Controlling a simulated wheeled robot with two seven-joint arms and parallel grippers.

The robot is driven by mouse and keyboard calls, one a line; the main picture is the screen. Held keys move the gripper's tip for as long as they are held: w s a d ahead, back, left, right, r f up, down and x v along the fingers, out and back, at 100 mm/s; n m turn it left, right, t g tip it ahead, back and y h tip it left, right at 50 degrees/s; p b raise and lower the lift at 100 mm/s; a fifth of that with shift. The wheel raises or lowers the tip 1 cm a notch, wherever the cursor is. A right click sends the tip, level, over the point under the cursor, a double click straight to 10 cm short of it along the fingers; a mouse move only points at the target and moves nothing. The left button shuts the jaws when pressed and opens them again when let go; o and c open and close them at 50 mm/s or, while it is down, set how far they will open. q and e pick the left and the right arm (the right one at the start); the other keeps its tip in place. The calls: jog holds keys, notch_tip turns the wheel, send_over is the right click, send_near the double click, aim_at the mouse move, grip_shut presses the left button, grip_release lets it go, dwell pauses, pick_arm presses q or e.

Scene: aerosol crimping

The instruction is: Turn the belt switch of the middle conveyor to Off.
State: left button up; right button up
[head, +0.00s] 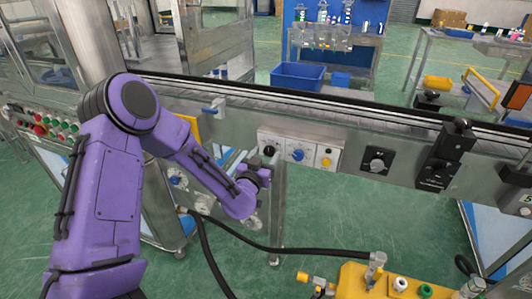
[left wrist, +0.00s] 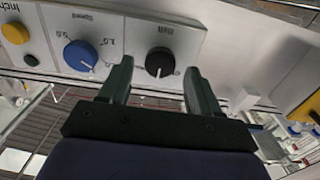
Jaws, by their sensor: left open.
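The belt switch is a black round knob (left wrist: 160,62) on a light grey panel (left wrist: 225,65), beside an upside-down label that seems to read "Belt". Its white mark points down in the left wrist view. In the head view the black knob (head: 269,150) is at the left end of the panel on the conveyor's side. My left gripper (left wrist: 158,70) is open, its fingers to either side of the knob; I cannot tell whether they touch it. In the head view the gripper (head: 264,171) is just below the knob. My right gripper is not in view.
A blue speed knob (head: 297,155) and a yellow button (head: 326,162) are on the same panel. A black rotary switch (head: 376,160) is farther right on the conveyor (head: 300,100). A yellow box (head: 350,283) with a black cable stands at the front.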

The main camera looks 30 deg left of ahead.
pick_arm(q)
jog(key=shift+w+a, duration=0.15)
jog(key=shift+w, duration=0.5)
jog(key=c, duration=1.1)
jog(key=shift+o, duration=0.3)
jog(key=shift+n, duration=0.3)
jog(key=n, duration=0.4)
jog(key=shift+s+a+f+n+b, duration=0.1)
jog(key=shift+n+b, duration=0.4)
jog(key=shift+n, duration=2.2)
jog(key=o, duration=1)
